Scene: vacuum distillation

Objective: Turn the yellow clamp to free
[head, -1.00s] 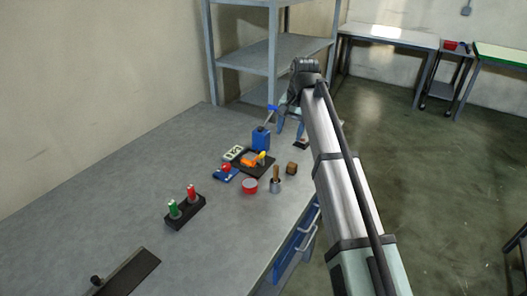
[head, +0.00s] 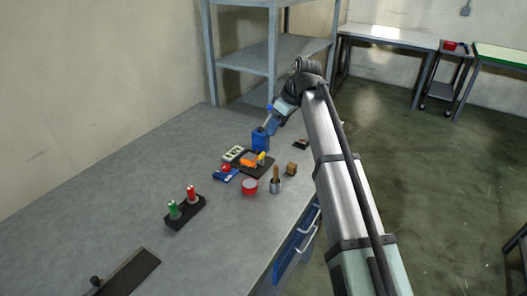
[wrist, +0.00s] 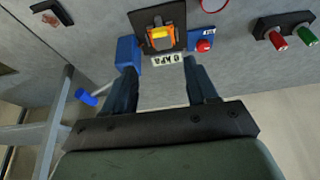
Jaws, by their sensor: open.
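The yellow clamp (head: 262,156) is a small yellow piece beside an orange part (head: 249,163) on a dark square plate in the middle of the bench. In the wrist view the yellow piece (wrist: 161,33) shows at the top centre on the orange part. My gripper (wrist: 163,70) is open and empty, its two dark blue fingers pointing towards the plate with the clamp ahead between them. In the head view my gripper (head: 271,128) is tilted beside the blue box, and its fingertips are hard to make out.
A blue box (head: 260,141) stands just behind the plate. A white display (head: 233,154), a red button on a blue base (head: 226,174), a red bowl (head: 250,186), a wooden-handled tool (head: 276,180) and a brown block (head: 291,169) are close by.

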